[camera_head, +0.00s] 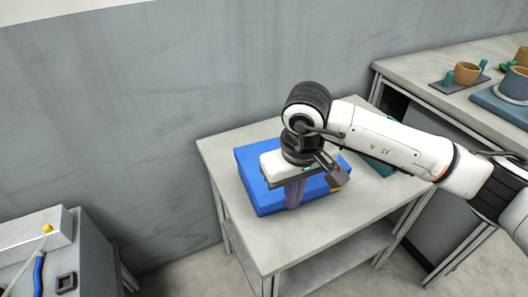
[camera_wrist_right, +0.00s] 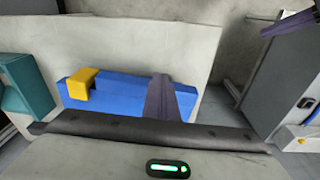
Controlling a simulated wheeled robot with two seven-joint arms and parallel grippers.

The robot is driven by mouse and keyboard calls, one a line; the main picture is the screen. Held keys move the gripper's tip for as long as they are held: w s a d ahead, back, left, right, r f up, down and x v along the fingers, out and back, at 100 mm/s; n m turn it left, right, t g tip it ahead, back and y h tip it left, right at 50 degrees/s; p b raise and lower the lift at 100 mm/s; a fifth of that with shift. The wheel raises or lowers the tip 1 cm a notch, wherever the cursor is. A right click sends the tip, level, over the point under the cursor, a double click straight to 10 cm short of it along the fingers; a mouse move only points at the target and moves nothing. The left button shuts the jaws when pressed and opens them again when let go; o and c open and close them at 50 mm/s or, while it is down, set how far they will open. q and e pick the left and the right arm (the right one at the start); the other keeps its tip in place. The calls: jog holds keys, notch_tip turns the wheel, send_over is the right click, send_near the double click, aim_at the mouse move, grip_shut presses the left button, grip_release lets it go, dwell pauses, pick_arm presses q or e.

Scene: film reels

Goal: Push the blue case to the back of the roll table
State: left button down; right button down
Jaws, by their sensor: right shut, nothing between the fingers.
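The blue case (camera_head: 248,180) lies flat on the grey-topped roll table (camera_head: 285,255) in the head view, partly hidden by my right gripper. In the right wrist view the blue case (camera_wrist_right: 120,100) shows with a yellow block-like part (camera_wrist_right: 80,84) on it. My right gripper (camera_head: 293,205) points down over the case's near side. Its purple-grey fingers (camera_wrist_right: 163,98) are shut and empty, close to the case. I cannot tell whether they touch it. A purple finger-like piece (camera_wrist_right: 290,26), possibly my left gripper, shows at the wrist view's upper right; its state is unclear.
A teal object (camera_head: 378,166) lies on the roll table's right side, partly behind my arm. A grey wall (camera_head: 130,120) stands behind. A bench (camera_head: 430,80) with pots is at the right. A grey cabinet (camera_head: 90,265) stands lower left. The table's front is clear.

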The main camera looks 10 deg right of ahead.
jog(key=shift+w+a+b, duration=0.2)
jog(key=shift+w+b, duration=0.1)
jog(key=shift+w, duration=0.4)
jog(key=shift+w+a+b, duration=0.2)
jog(key=shift+w+b, duration=0.1)
jog(key=shift+w, duration=0.4)
jog(key=shift+w+a+b, duration=0.25)
jog(key=shift+w+b, duration=0.1)
jog(key=shift+w, duration=0.5)
jog(key=shift+w+a+b, duration=0.2)
jog(key=shift+w+b, duration=0.1)
jog(key=shift+w, duration=0.5)
jog(key=shift+w+a, duration=0.25)
jog(key=shift+w, duration=0.65)
jog(key=shift+w+a+b, duration=0.25)
jog(key=shift+w+b, duration=0.25)
jog(key=shift+w, duration=0.45)
jog(key=shift+w+a, duration=0.15)
jog(key=shift+w, duration=0.35)
jog(key=shift+w+a, duration=0.15)
jog(key=shift+w, duration=0.35)
jog(key=shift+w+a, duration=0.3)
jog(key=shift+w, duration=0.65)
jog(key=shift+w+a, duration=0.1)
jog(key=shift+w, duration=0.25)
jog(key=shift+s+d, duration=0.25)
jog(key=shift+s, duration=0.3)
jog(key=shift+s+d, duration=0.15)
jog(key=shift+s, duration=0.8)
